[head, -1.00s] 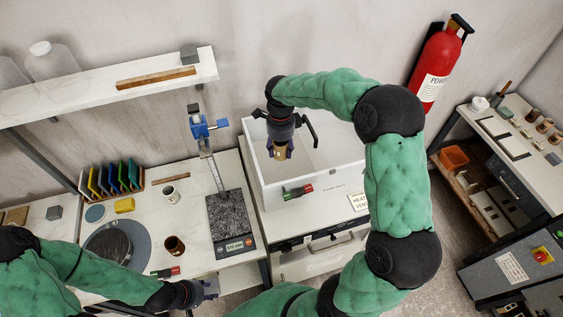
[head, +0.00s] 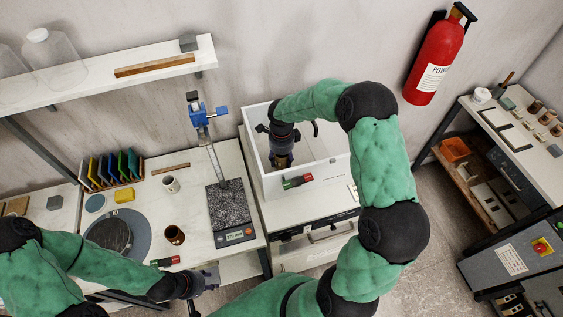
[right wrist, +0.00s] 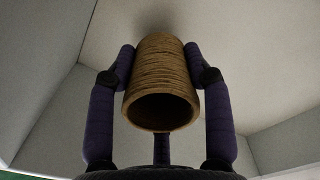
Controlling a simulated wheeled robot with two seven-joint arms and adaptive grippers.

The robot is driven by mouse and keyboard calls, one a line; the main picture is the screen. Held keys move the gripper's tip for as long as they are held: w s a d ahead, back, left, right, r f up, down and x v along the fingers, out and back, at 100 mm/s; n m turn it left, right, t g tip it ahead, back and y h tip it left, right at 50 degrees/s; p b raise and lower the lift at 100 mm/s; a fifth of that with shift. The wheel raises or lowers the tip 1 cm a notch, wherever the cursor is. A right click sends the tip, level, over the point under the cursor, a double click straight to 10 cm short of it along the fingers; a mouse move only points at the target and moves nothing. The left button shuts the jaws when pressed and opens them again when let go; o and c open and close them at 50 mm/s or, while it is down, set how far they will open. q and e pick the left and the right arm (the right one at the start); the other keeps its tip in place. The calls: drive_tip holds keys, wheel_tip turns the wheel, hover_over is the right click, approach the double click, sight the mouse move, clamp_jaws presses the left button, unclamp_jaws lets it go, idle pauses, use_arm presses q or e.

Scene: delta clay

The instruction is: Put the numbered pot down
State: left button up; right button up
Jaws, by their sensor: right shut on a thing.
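The pot in my right gripper (right wrist: 160,88) is a brown, ridged cylinder (right wrist: 160,65) with a dark open mouth facing the wrist camera. The fingers are shut on its sides. No number shows on it.
On the left bench (head: 203,260) stand a brown pot (head: 174,235), a pale cup (head: 171,184) and a scale with a dark speckled plate (head: 229,205). A red-green object (head: 297,181) is at the box's front wall. A fire extinguisher (head: 434,62) hangs on the wall.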

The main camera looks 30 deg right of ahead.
sight(281, 163)
drive_tip(key=shift+w+f, duration=0.1)
drive_tip(key=shift+f, duration=1.25)
drive_tip(key=shift+f, duration=0.15)
drive_tip(key=o, duration=1.2)
wheel_tip(281, 163, up, 12)
drive_tip(key=shift+r, duration=0.2)
